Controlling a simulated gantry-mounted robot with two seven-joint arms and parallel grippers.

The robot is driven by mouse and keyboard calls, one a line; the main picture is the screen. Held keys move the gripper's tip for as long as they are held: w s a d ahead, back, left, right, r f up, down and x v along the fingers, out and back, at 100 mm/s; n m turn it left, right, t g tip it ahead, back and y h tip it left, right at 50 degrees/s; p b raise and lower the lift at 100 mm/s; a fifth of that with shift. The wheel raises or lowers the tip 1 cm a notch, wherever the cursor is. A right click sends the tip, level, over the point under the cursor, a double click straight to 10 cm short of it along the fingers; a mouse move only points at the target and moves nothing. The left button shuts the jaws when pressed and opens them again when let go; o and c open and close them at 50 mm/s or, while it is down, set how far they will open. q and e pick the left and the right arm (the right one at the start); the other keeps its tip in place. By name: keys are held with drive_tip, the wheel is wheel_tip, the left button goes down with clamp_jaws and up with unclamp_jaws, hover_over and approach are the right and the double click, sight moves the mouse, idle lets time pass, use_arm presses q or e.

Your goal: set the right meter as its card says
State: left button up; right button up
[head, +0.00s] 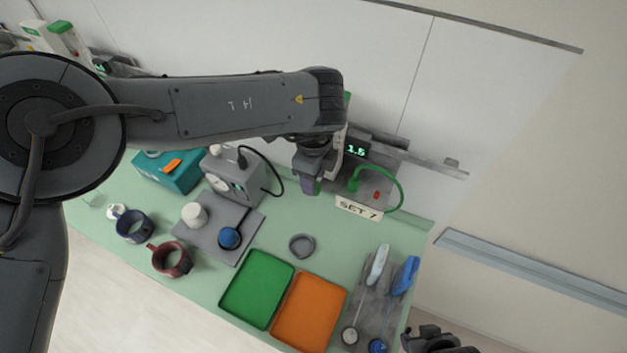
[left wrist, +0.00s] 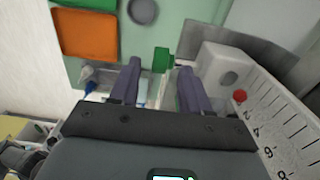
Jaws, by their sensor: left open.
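The right meter (head: 356,150) is on the wall rail at the back of the table, and its display reads 1.5 in green. Its card (head: 358,209) below reads "SET 7". A green hose (head: 396,182) loops beside it. My left gripper (head: 309,186) is open just left of the meter, partly hidden by its own arm. In the left wrist view, a green knob-like part (left wrist: 162,60) shows between and just beyond the open fingers (left wrist: 160,85); contact cannot be told. A white numbered scale (left wrist: 270,115) stands at right. My right gripper (head: 435,340) is at the bottom edge, its jaws unclear.
A grey device (head: 235,178) with a dial and black cable stands left of the gripper. Green (head: 256,288) and orange (head: 309,312) trays, mugs (head: 172,259), and a grey tray with brushes (head: 372,290) occupy the table. A small grey dish (head: 302,245) lies between them.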

use_arm(q)
drive_tip(key=shift+f, duration=1.35)
clamp_jaws()
